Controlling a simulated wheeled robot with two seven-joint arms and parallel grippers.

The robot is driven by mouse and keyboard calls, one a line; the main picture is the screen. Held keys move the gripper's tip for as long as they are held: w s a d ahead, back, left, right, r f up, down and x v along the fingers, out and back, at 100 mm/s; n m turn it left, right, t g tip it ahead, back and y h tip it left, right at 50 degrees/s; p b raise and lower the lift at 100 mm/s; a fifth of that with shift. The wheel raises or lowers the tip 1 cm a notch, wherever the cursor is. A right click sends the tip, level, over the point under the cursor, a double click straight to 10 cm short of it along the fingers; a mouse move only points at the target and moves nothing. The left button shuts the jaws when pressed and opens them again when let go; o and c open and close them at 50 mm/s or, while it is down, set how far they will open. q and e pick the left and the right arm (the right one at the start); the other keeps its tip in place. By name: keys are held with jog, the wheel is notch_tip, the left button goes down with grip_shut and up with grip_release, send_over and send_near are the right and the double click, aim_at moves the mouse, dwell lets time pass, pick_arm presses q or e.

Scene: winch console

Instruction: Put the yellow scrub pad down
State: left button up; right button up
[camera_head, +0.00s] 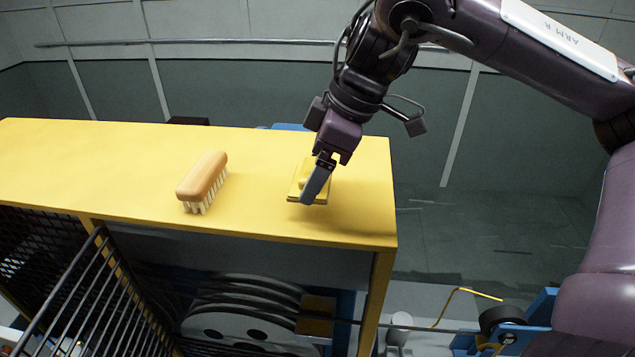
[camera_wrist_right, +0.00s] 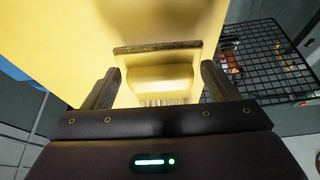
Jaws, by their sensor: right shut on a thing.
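The yellow scrub pad (camera_head: 298,182) is at the right end of the yellow counter top (camera_head: 110,165), close to its front edge. It has a raised yellow grip and a darker edge, seen between the fingers in the right wrist view (camera_wrist_right: 158,76). My right gripper (camera_head: 314,188) comes down from above and is shut on the pad's grip. The pad is at or very near the counter surface; I cannot tell whether it touches. My left gripper is not in view.
A wooden brush (camera_head: 203,180) with pale bristles lies left of the pad, with bare counter between them. Below the counter are a black wire grille (camera_head: 85,300) and grey discs (camera_head: 240,325). The counter ends just right of the pad.

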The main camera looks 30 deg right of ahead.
jog(key=shift+s+f, duration=0.1)
jog(key=shift+f, duration=0.45)
jog(key=shift+w+f, duration=0.2)
jog(key=shift+f, duration=0.95)
jog(key=shift+s, duration=0.1)
jog(key=o, duration=1)
jog(key=shift+v, duration=0.95)
jog(key=v, duration=1)
jog(key=shift+r, duration=0.15)
